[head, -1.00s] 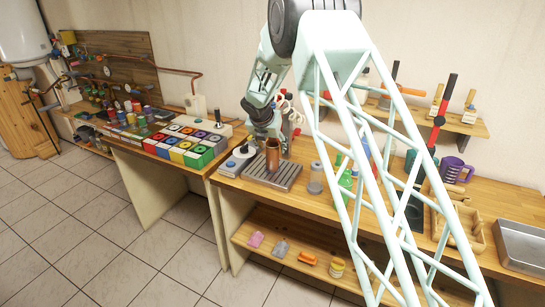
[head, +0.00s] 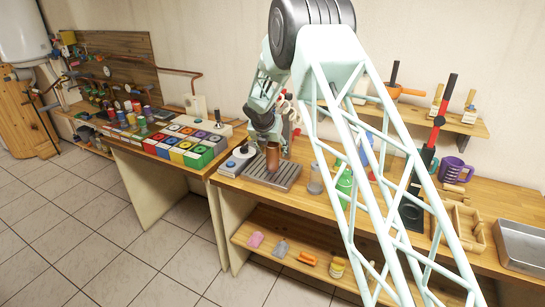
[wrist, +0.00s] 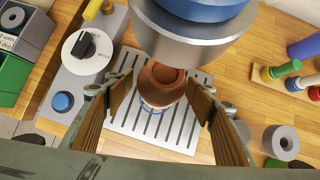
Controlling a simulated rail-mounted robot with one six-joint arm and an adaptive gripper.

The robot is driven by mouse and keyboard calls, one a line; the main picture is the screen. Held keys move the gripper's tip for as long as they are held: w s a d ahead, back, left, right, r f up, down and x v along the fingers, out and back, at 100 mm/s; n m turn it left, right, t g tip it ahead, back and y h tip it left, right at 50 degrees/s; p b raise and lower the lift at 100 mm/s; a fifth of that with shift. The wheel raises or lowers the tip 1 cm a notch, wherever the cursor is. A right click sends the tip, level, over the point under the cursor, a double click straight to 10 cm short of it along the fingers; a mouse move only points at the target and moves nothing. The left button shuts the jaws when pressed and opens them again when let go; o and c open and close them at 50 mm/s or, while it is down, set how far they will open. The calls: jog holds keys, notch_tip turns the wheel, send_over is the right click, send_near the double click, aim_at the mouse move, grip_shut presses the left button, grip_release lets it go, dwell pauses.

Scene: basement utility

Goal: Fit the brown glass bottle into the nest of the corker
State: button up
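The brown bottle (head: 273,158) stands upright on a slotted metal tray (head: 284,180) at the left end of the workbench. In the wrist view the brown bottle (wrist: 161,86) is seen from above, between my fingers. My gripper (wrist: 160,104) is open, with a finger on each side of the bottle and a visible gap to each; it also shows in the head view (head: 268,138), just above and behind the bottle. The corker (head: 437,124), with a red and black lever, stands further right on the bench.
A control box with a black knob and blue button (wrist: 82,50) sits close left of the tray. A wooden crate (head: 470,240) and metal pan (head: 522,246) lie at the far right.

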jog(key=c, duration=1.3)
jog(key=shift+r, duration=0.15)
jog(key=shift+w+r, duration=0.1)
jog(key=shift+r, duration=0.5)
jog(key=shift+s+r, duration=0.1)
jog(key=shift+s, duration=0.1)
jog(key=s+a+b, duration=0.3)
jog(key=s, duration=1.4)
jog(key=shift+s, duration=0.25)
